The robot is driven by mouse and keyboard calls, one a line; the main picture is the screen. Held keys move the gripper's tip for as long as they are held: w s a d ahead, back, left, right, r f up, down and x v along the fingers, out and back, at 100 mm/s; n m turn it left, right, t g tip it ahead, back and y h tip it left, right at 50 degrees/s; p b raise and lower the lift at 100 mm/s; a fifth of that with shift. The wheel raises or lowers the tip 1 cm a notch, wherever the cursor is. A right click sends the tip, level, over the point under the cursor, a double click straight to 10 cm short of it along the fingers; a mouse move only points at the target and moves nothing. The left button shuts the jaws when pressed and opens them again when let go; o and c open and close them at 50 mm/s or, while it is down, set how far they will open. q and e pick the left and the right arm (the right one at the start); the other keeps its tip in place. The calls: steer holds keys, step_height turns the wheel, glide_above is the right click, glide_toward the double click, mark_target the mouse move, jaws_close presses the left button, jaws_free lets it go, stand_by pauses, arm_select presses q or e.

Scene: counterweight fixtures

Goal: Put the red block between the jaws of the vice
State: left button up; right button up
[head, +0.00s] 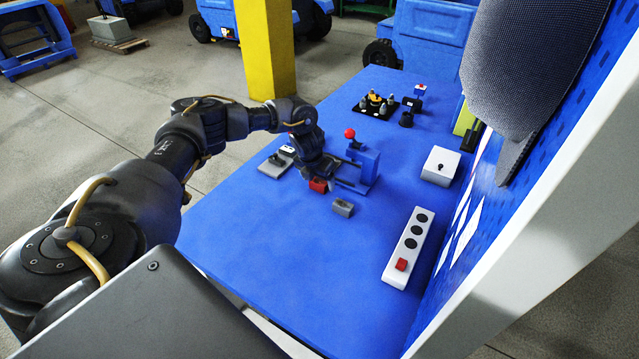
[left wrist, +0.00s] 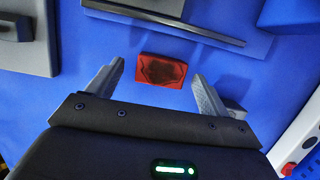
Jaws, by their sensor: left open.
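The red block (head: 318,185) lies on the blue table just below my left gripper in the head view. In the left wrist view the red block (left wrist: 162,71) sits between and slightly beyond the two spread fingertips. My left gripper (left wrist: 158,75) is open, with a gap on each side of the block. The blue vice (head: 366,168) with a red ball on its handle stands just right of the gripper. Its grey bars (left wrist: 165,20) run past the block in the left wrist view. My arm partly hides the vice's left part. My right gripper is not in view.
A small grey block (head: 343,208) lies close to the red block. A grey fixture (head: 273,165) stands left of the gripper. A power strip (head: 408,248), a white box (head: 440,166) and a black tray (head: 375,105) are farther off. The table's near part is clear.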

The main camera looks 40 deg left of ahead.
arm_select(q)
steer(key=shift+w+f, duration=0.2)
steer(key=shift+f, duration=0.5)
steer(key=c, duration=1.2)
steer(key=shift+r, duration=0.15)
steer(key=shift+r, duration=0.25)
step_height(320, 180, up, 2)
steer(key=shift+w+r+b, duration=0.1)
steer(key=shift+b, duration=0.7)
steer(key=s+d+r, duration=0.2)
steer(key=s+r, duration=0.1)
steer(key=s, duration=0.1)
steer(key=s+d+r, duration=0.6)
steer(key=s+r, duration=0.1)
steer(key=shift+s+d, duration=0.1)
steer(key=shift+s, duration=0.2)
